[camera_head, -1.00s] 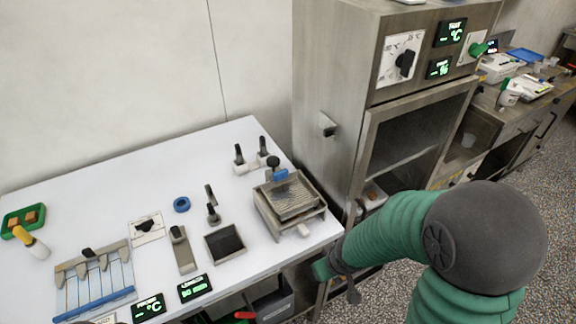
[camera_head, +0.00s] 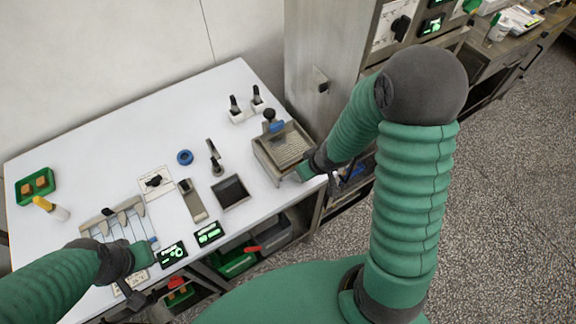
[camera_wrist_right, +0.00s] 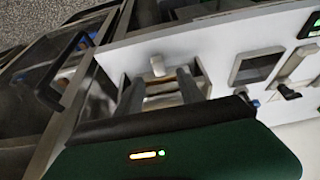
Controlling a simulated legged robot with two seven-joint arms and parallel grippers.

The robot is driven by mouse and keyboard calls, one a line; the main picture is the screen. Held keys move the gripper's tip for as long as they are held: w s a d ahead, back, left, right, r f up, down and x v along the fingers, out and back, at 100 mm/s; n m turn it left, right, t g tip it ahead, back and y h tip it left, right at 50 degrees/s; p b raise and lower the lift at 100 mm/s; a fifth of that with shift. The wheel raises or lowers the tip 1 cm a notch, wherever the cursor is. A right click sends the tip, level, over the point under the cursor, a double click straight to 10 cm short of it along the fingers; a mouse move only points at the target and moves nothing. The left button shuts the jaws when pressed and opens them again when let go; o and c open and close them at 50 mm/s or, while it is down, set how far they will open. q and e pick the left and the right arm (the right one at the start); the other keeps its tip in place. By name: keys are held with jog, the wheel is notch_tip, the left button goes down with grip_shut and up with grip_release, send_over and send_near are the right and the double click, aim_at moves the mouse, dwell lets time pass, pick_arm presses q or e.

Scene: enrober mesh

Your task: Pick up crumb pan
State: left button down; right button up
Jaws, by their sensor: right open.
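The mesh unit (camera_head: 286,150), a metal frame with a wire grate, stands at the table's right edge. What seems to be the crumb pan sits low inside it; its pale front handle (camera_wrist_right: 157,65) shows in the right wrist view, and the pan body is mostly hidden. My right gripper (camera_wrist_right: 160,80) is open, with its two fingers apart on either side of the space before the handle, not closed on it. In the head view my right gripper (camera_head: 305,168) is at the unit's front right corner. My left gripper (camera_head: 132,292) is over the table's front left; its fingers are unclear.
A dark square tray (camera_head: 230,192) and a blue ring (camera_head: 185,157) lie left of the unit. Two lit displays (camera_head: 208,234) sit along the front edge. A tall steel cabinet (camera_head: 325,70) stands close behind on the right. Bins (camera_head: 236,262) are under the table.

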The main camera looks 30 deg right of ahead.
jog(key=shift+w+a+f, duration=0.1)
jog(key=shift+w+f, duration=0.05)
jog(key=shift+f, duration=0.4)
jog(key=f, duration=0.1)
jog(key=f+b, duration=0.1)
jog(key=f, duration=0.1)
jog(key=f+b, duration=0.1)
jog(key=shift+w+d+f, duration=0.2)
jog(key=shift+w+f, duration=0.1)
jog(key=shift+w, duration=0.05)
jog(key=shift+w+d+f, duration=0.15)
jog(key=shift+d, duration=0.05)
jog(key=shift+a, duration=0.3)
jog(key=c, duration=0.8)
grip_shut()
